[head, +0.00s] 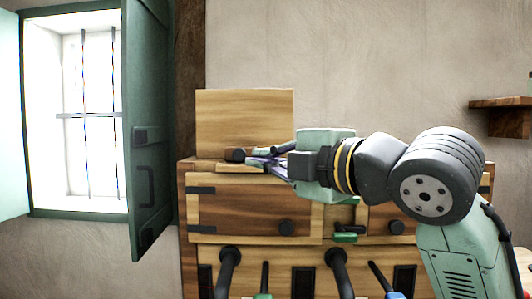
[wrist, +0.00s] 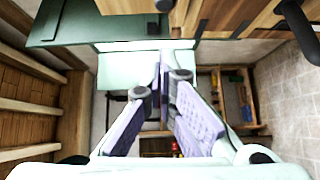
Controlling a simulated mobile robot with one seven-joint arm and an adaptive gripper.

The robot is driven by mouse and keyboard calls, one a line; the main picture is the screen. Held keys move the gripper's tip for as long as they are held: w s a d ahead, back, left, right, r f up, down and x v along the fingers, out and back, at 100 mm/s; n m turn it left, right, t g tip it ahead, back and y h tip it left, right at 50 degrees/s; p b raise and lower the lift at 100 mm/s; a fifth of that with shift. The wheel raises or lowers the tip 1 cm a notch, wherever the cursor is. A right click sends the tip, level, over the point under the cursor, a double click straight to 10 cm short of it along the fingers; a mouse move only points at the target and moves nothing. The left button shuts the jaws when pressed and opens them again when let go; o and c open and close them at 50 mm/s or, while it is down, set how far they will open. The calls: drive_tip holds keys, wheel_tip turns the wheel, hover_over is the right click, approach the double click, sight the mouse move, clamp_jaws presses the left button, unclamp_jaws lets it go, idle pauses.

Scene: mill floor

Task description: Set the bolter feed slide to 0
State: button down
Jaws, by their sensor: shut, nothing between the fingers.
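My gripper (head: 268,164) is over the top of a wooden cabinet (head: 250,207), in front of an upright wooden board (head: 245,118). Its fingers are together and hold nothing; they also show in the wrist view (wrist: 163,78). A small wooden block with a dark round end (head: 236,155) lies on the cabinet top just left of the fingertips. I cannot tell whether they touch. No label or scale is readable, so I cannot tell which part is the bolter feed slide or its setting. My gripper and arm hide part of the cabinet top.
The cabinet front has a round dark knob (head: 286,227), a green piece (head: 344,237) and dark levers (head: 228,268) below. An open green shutter (head: 149,130) stands to the left by a barred window. A wooden shelf (head: 505,103) is on the right wall.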

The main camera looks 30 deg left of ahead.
sight(238, 153)
drive_tip(key=p+x, duration=0.1)
drive_tip(key=x, duration=0.2)
drive_tip(key=w+p+x, duration=0.1)
drive_tip(key=x, duration=0.3)
drive_tip(key=p+x, duration=0.2)
drive_tip(key=x, duration=0.1)
drive_tip(key=shift+w+a+r, duration=0.1)
drive_tip(key=shift+w, duration=0.35)
drive_tip(key=shift+w+a+f, duration=0.2)
drive_tip(key=shift+w+a, duration=0.1)
drive_tip(key=shift+w, duration=0.3)
